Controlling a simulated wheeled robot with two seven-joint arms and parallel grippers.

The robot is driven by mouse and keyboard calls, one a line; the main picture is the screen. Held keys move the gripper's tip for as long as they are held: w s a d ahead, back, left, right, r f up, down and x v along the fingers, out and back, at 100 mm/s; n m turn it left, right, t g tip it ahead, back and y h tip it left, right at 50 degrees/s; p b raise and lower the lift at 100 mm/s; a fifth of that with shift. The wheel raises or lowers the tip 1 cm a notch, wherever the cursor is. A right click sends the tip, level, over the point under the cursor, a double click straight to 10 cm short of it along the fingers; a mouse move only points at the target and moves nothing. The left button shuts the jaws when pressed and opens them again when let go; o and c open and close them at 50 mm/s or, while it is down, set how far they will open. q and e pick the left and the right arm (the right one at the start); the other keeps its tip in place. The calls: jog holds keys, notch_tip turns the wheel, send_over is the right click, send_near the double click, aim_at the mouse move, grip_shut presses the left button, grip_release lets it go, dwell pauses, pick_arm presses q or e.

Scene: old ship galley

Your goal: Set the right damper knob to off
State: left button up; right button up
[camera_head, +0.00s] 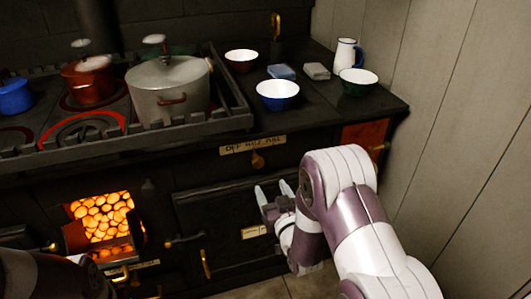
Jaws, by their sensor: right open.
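A small brass damper knob (258,160) sits on the stove front, just under a pale label plate (252,145) that reads OFF HALF FULL. The knob is too small to tell which mark it points at. My right gripper (272,189) is open and empty, its two pale fingers pointing up, below and slightly right of the knob in the picture. It appears apart from the knob. Part of my left arm (40,275) shows at the lower left; its gripper is not visible.
A large grey pot (168,88) and a red-brown pot (89,80) stand on the railed stovetop. Bowls, including a blue one (278,95), and a white jug (345,54) stand on the right-hand top. An open firebox (102,218) glows at left. A plank wall (455,110) bounds the right.

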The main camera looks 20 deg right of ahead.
aim_at(259, 163)
jog(key=w, duration=0.4)
jog(key=w+b, duration=0.1)
jog(key=w, duration=0.7)
jog(key=shift+w+a+r+b, duration=0.2)
jog(key=shift+a+r+b, duration=0.1)
jog(key=shift+r+b, duration=0.1)
grip_shut()
